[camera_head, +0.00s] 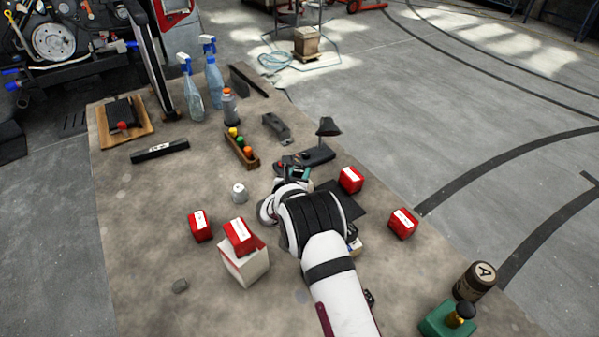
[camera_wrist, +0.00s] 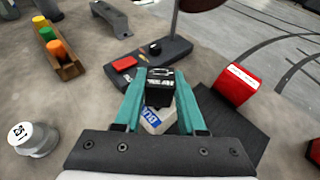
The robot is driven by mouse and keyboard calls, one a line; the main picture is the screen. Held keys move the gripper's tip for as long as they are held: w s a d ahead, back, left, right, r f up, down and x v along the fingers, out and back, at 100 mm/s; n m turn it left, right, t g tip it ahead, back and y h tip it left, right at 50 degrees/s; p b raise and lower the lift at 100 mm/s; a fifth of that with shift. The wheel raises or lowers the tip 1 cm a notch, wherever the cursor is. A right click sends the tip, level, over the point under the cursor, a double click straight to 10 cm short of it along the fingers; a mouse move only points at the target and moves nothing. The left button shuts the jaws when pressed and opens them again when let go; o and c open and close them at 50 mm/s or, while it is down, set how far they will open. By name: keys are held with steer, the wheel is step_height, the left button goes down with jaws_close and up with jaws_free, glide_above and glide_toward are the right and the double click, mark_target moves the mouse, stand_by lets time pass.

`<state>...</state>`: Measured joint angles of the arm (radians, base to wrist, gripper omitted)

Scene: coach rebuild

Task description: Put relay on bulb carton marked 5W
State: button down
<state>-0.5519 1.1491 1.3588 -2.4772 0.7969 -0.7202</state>
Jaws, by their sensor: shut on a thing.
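My gripper (camera_wrist: 160,95) is shut on a black relay (camera_wrist: 160,84) with white print, held between its teal fingers. In the head view, my gripper (camera_head: 297,174) is over the middle of the bench, partly hidden by my arm. Several red cartons with white labels show there: one at left (camera_head: 200,226), one on a white box (camera_head: 239,236), one right of my gripper (camera_head: 350,179) and one at far right (camera_head: 403,223). One red carton (camera_wrist: 236,84) is right of the relay in the wrist view. I cannot read which is marked 5W.
A white-blue block (camera_wrist: 157,120) lies behind my fingers. A black stand (camera_wrist: 150,62) is beyond them, with a dark mat (camera_wrist: 232,122) at right. A grey-white weight (camera_wrist: 34,138) is at left. A wooden rack (camera_head: 241,150) holds coloured pieces. Spray bottles (camera_head: 213,82) stand behind.

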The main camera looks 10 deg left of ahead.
steer(key=shift+f, duration=0.35)
steer(key=c, duration=0.5)
jaws_free()
